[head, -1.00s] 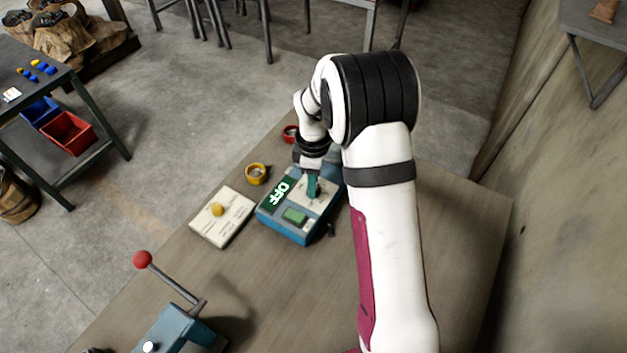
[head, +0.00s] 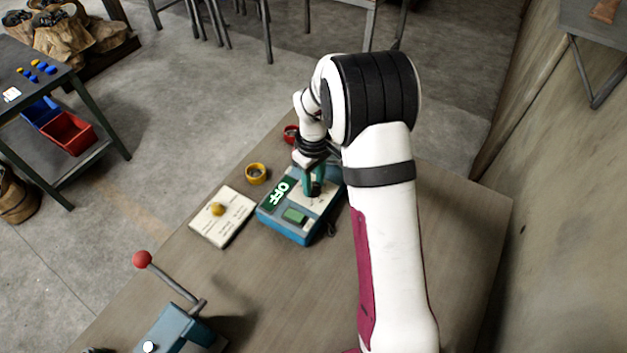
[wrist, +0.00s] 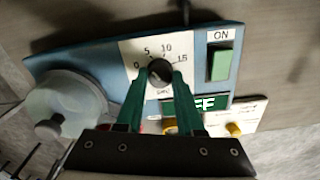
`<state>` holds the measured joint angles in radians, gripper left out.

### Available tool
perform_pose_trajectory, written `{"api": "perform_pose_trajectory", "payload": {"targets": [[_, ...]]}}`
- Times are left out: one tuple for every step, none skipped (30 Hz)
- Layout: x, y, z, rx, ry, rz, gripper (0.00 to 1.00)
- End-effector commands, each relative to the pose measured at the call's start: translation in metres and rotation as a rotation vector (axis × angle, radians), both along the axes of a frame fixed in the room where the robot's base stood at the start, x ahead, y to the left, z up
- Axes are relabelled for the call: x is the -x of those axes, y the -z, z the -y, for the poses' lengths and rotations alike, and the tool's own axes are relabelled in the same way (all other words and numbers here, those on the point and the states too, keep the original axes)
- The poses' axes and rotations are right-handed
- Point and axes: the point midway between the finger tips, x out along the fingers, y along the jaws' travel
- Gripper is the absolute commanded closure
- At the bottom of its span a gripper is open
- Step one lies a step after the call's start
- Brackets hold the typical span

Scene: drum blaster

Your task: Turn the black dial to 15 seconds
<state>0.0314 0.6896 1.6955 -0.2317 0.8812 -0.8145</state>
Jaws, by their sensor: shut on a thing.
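The black dial (wrist: 160,70) sits on a white scale plate marked 0, 5, 10 and 15 in the wrist view. My gripper (wrist: 161,82) has its two green fingers closed on either side of the dial. I cannot make out which number the dial points to. The plate belongs to the blue control box (head: 286,231) on the table. The box's display (head: 280,192) reads OFF; a green button (wrist: 221,65) lies under an ON label. In the head view my gripper (head: 313,191) reaches down onto the box, and its fingers mostly hide the dial.
A cream panel with a yellow knob (head: 217,209) lies left of the box. A yellow ring (head: 256,173) and a red ring (head: 290,134) are behind it. A lever with a red ball (head: 143,259) stands front left. The table (head: 300,300) is clear in front of the box.

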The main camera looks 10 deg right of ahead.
Motion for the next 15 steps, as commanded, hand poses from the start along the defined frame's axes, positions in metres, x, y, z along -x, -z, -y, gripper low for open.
{"api": "perform_pose_trajectory", "payload": {"targets": [[0.0,-0.0007,0.0,0.0,0.04,0.0,1.0],[0.0,-0.0007,0.0,0.0,0.068,0.0,1.0],[0.0,-0.0007,0.0,0.0,0.107,0.0,1.0],[-0.0001,-0.0008,0.0001,0.0,0.135,0.0,1.0],[-0.0001,-0.0008,0.0001,0.0,0.164,0.0,1.0],[-0.0001,-0.0008,0.0001,0.0,0.202,0.0,1.0],[-0.0001,-0.0008,0.0001,0.0,0.23,0.0,1.0],[-0.0001,-0.0008,0.0001,0.0,0.259,0.0,1.0],[-0.0001,-0.0008,0.0001,0.0,0.297,0.0,1.0],[-0.0001,-0.0008,0.0001,0.0,0.325,0.0,1.0],[-0.0001,-0.0008,0.0001,0.0,0.354,0.0,1.0],[-0.0001,-0.0008,0.0001,0.0,0.392,0.0,1.0],[-0.0001,-0.0008,0.0001,0.0,0.42,0.0,1.0],[-0.0001,-0.0009,0.0001,0.0,0.449,0.0,1.0],[-0.0001,-0.0009,0.0001,0.0,0.487,0.0,1.0]]}}
